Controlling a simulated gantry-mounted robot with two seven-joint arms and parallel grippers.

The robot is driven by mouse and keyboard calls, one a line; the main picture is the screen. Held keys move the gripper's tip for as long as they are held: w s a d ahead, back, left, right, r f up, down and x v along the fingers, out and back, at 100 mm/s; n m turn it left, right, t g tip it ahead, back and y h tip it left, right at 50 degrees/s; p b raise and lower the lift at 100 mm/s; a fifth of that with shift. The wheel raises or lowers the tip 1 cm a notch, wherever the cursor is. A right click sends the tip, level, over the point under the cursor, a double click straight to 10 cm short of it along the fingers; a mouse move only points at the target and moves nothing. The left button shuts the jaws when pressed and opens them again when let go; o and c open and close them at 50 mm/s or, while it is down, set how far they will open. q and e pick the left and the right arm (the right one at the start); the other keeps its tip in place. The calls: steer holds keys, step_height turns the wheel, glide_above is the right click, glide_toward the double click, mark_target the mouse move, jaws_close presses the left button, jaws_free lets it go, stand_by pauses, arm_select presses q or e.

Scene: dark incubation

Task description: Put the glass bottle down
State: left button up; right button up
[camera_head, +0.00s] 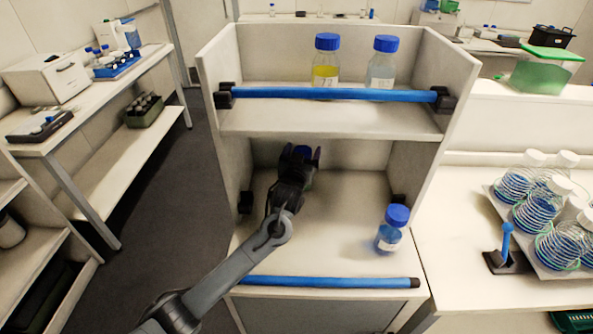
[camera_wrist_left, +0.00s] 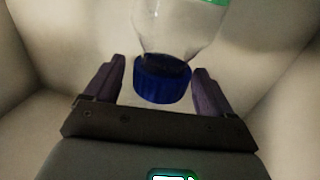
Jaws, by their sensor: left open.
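A glass bottle with a blue cap (camera_wrist_left: 163,80) shows in the left wrist view. Its clear body (camera_wrist_left: 178,28) reaches the top edge, with a patch of green there. My left gripper (camera_wrist_left: 160,85) is open, with one finger on each side of the cap and a gap beside each. In the head view my left gripper (camera_head: 304,154) is at the back of the lower shelf (camera_head: 340,200), where a bit of blue cap shows between its fingers. The gripper hides the rest of that bottle, and I cannot tell how its base rests. My right gripper is not in view.
A blue-capped bottle (camera_head: 391,229) stands at the lower shelf's right front. Two more, one yellow (camera_head: 325,72) and one clear (camera_head: 381,72), stand above behind a blue bar (camera_head: 335,93). Another bar (camera_head: 325,282) crosses the front. The lower shelf's middle is bare.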

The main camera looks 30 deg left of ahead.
arm_select(q)
steer(key=b+v, duration=0.1)
steer(key=v, duration=0.9)
steer(key=shift+r, duration=0.15)
